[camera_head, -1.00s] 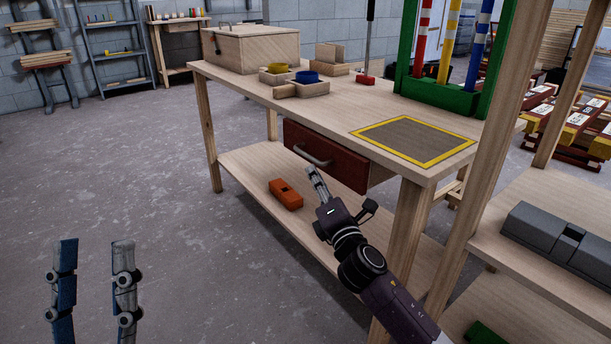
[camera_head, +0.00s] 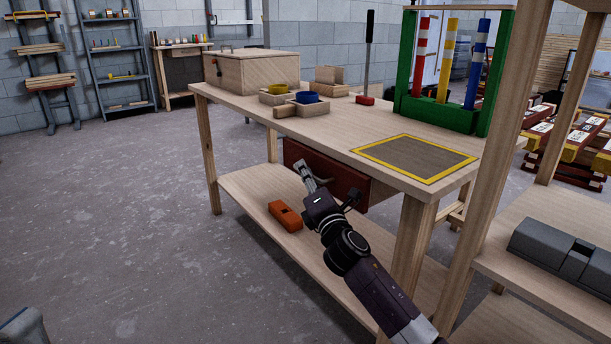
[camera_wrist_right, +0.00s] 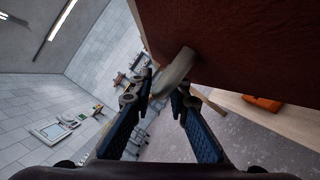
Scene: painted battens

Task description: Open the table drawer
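The table drawer has a dark red-brown front (camera_head: 338,177) under the wooden tabletop and looks shut. Its curved grey handle (camera_wrist_right: 176,72) shows in the right wrist view. In the head view the handle is mostly hidden behind my right gripper (camera_head: 302,170). In the right wrist view the fingers of my right gripper (camera_wrist_right: 160,95) are apart, with the handle's bar reaching between their tips. I see a gap on the right finger's side; contact with the left finger is unclear. A grey-blue piece of my left arm or gripper (camera_head: 22,328) shows at the bottom left corner.
An orange block (camera_head: 286,215) lies on the table's lower shelf. The tabletop holds a wooden box (camera_head: 255,72), small trays with rings, and a green rack (camera_head: 450,115) with striped posts. A wooden post stands at the right. The floor at left is clear.

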